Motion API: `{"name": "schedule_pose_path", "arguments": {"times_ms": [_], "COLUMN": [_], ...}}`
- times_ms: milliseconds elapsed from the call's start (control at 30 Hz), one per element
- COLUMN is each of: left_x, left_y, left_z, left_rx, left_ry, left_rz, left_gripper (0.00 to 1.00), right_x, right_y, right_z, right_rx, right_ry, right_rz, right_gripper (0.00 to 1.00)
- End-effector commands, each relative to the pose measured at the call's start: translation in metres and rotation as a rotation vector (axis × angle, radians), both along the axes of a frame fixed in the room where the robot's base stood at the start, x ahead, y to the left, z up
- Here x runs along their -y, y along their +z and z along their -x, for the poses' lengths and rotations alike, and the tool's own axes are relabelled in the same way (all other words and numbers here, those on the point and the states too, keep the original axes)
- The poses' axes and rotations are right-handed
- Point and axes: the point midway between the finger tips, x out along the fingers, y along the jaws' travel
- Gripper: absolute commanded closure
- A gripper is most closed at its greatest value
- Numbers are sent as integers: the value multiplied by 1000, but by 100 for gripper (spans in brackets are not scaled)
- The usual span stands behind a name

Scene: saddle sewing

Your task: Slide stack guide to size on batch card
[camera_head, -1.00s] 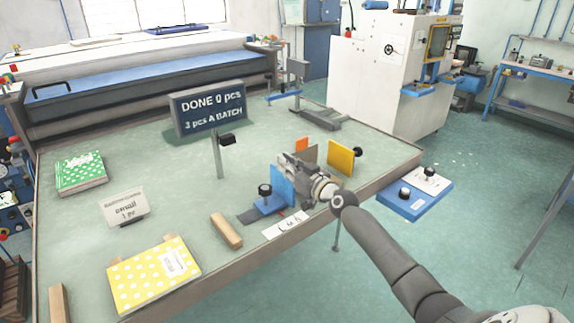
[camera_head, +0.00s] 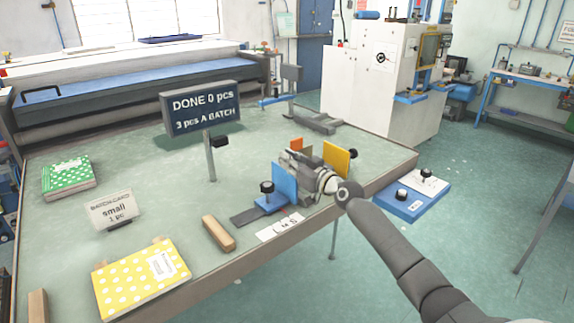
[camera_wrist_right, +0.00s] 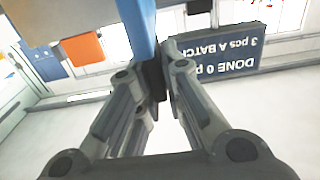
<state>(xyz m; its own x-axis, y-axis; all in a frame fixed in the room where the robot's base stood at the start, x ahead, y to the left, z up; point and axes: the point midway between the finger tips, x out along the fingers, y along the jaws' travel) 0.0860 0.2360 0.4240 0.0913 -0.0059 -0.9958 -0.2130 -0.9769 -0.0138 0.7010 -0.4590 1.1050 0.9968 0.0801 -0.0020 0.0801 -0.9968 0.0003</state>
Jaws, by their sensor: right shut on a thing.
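The stack guide is a blue upright plate (camera_head: 285,183) with a black knob (camera_head: 267,187) on a blue foot, on a dark rail (camera_head: 245,216). My right gripper (camera_head: 309,170) is at its right side. In the right wrist view my fingers (camera_wrist_right: 157,80) are closed at the edge of the blue plate (camera_wrist_right: 138,22); the exact contact is partly hidden. A pale size strip (camera_head: 279,228) lies in front of the guide, its letters hard to read. The batch card (camera_head: 114,210) stands at the left and reads "small 1 pc". My left gripper is not in view.
A yellow plate (camera_head: 337,158) and an orange plate (camera_head: 297,144) stand near my gripper. A sign (camera_head: 201,108) reads "DONE 0 pcs, 3 pcs A BATCH". A wooden block (camera_head: 218,233), yellow dotted book (camera_head: 140,278) and green dotted book (camera_head: 68,175) lie on the table.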

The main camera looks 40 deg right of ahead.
Motion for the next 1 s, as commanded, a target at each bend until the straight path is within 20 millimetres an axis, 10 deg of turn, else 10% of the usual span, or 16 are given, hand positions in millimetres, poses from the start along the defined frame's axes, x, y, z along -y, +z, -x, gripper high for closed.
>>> {"name": "schedule_pose_path", "arguments": {"times_ms": [133,300,733,1000], "left_x": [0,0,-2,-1], "left_y": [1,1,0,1], "left_z": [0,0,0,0], "left_rx": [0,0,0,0], "left_ry": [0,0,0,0], "left_rz": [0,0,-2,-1], "left_gripper": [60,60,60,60], "right_x": [4,4,2,6], "right_y": [3,3,1,0], "right_z": [0,0,6,42], "right_rx": [5,5,1,0], "right_ry": [-8,-7,-4,-4], "right_rz": [4,4,3,5], "right_gripper": [100,70,70,70]}}
